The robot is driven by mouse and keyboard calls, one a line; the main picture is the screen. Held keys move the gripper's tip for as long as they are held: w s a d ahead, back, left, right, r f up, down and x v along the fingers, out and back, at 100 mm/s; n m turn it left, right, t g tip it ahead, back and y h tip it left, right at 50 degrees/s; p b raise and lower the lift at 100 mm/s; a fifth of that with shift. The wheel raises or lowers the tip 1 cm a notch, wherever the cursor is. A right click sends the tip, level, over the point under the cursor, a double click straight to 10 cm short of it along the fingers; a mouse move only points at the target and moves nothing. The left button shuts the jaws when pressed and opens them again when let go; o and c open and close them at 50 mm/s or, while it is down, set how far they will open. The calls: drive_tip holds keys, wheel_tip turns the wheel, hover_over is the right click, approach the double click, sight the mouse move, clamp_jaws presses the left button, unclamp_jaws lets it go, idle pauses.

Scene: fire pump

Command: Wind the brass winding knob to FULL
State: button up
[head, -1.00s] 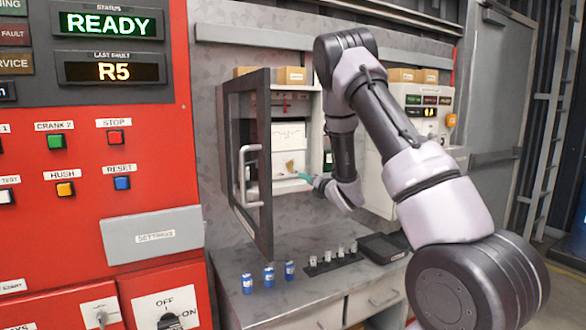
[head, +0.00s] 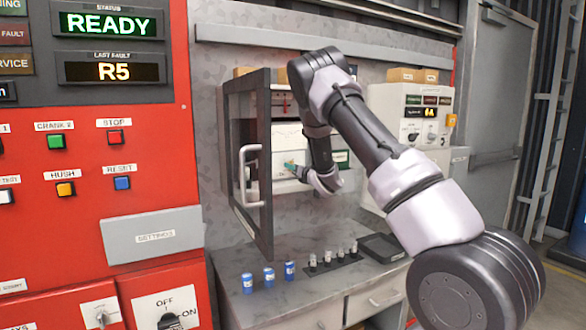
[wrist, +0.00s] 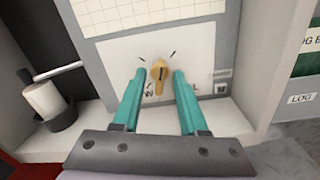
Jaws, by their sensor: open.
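The brass winding knob (wrist: 158,76) sits on the white lower panel (wrist: 115,55) of the recorder, with its pointer part near upright in the wrist view. Marks and partly hidden lettering lie around it. My gripper (wrist: 160,74) is open, with one teal finger on each side of the knob in the picture. I cannot tell whether the fingertips touch it or stop short. In the head view my gripper (head: 291,166) reaches into the open cabinet, and the knob is too small to make out there.
The cabinet's glazed door (head: 262,165) stands open to the left of my arm. In the wrist view a white roll in a dark cup (wrist: 48,103) stands at left and a green log binder (wrist: 303,65) at right. Blue cans (head: 268,277) stand on the bench below.

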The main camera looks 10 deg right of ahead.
drive_tip(key=shift+w, duration=0.2)
drive_tip(key=shift+c, duration=0.3)
clamp_jaws()
